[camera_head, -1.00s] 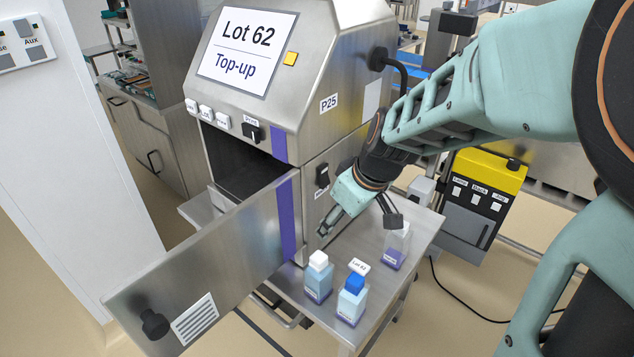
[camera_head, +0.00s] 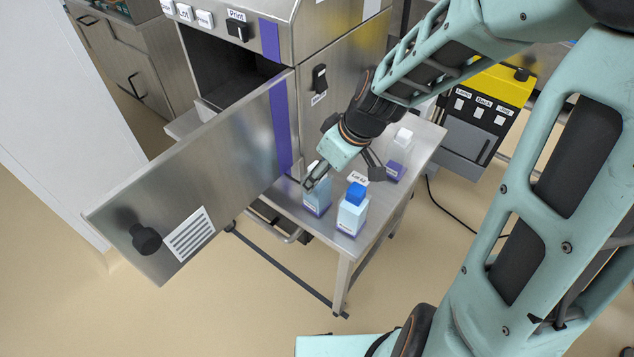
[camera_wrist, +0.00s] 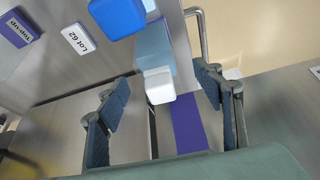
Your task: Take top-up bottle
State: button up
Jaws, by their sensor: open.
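My gripper (camera_head: 345,180) is open and empty, low over the side table. In the wrist view its two fingers (camera_wrist: 165,105) stand apart, with a white-capped light blue bottle (camera_wrist: 155,50) between them in the picture; contact cannot be told. In the head view that bottle (camera_head: 317,202) is upright, its cap hidden by a finger. A blue-capped bottle (camera_head: 352,212) stands to its right, and its blue cap shows in the wrist view (camera_wrist: 117,16). A white-capped bottle with purple below (camera_head: 398,165) stands further back. A label reading "Top-up" (camera_wrist: 18,28) shows in the wrist view.
A "Lot 62" tag (camera_head: 357,178) lies behind the blue-capped bottle. The sealer's open door (camera_head: 190,175) reaches out left of the table (camera_head: 425,145). The sealer body (camera_head: 335,70) stands close behind my gripper. A yellow-topped box (camera_head: 495,85) is at the right.

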jog(key=b+x, duration=0.1)
jog(key=x, duration=0.4)
jog(key=shift+w, duration=0.2)
jog(key=c, duration=1.5)
jog(key=shift+c, duration=0.3)
jog(key=shift+r, duration=0.1)
